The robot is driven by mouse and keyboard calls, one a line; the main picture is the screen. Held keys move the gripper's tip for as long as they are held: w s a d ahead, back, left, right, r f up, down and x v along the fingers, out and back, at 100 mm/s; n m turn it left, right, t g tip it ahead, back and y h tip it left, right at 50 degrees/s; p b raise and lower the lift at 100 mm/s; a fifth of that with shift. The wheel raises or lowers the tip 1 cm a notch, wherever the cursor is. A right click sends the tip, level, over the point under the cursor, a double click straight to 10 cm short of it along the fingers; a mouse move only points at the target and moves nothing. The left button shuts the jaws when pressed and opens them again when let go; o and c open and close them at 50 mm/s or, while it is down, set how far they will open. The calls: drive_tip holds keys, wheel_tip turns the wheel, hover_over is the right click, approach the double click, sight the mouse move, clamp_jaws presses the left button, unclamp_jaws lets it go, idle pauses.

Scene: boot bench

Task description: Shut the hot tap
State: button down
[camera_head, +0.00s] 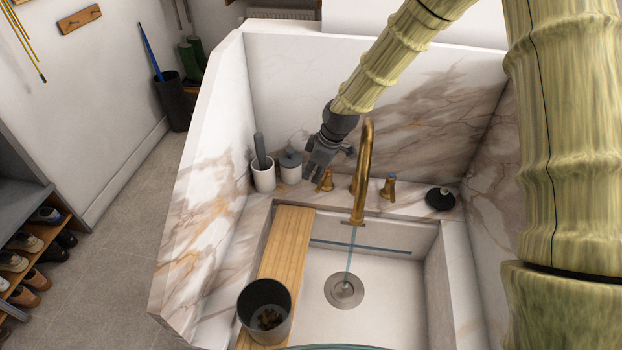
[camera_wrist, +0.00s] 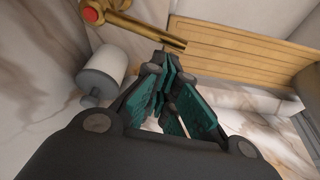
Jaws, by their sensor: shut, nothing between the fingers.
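The hot tap (camera_head: 325,181) is the brass handle left of the tall brass spout (camera_head: 366,150) on the marble ledge. In the wrist view the hot tap (camera_wrist: 90,14) shows a red dot, and its brass lever reaches right. A thin stream of water (camera_head: 349,255) runs from the spout into the white basin. The cold handle (camera_head: 389,187), with a blue mark, stands right of the spout. My gripper (camera_head: 310,173) is shut and empty, just left of the hot tap. In the wrist view its teal fingertips (camera_wrist: 163,68) are close to the lever's end; I cannot tell whether they touch.
A lidded pot (camera_head: 290,172) and a white holder (camera_head: 263,178) with a dark handle stand left of my gripper. A black round item (camera_head: 440,199) sits at the ledge's right. A wooden board (camera_head: 287,235) spans the basin's left side, with a dark cup (camera_head: 265,305) at its front.

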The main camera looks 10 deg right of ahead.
drive_tip(key=shift+v, duration=2.3)
drive_tip(key=w+a+r+g+h+b, duration=0.35)
drive_tip(key=w+a+h, duration=0.2)
drive_tip(key=a, duration=0.25)
drive_tip(key=s+d+f+p, duration=0.3)
drive_tip(key=d+f+p, duration=0.1)
drive_tip(key=f, duration=0.6)
drive_tip(key=shift+d+f+m, duration=0.3)
drive_tip(key=shift+d+f, duration=0.05)
drive_tip(key=shift+d, duration=0.3)
drive_tip(key=shift+s, duration=0.1)
drive_tip(key=shift+d, duration=0.1)
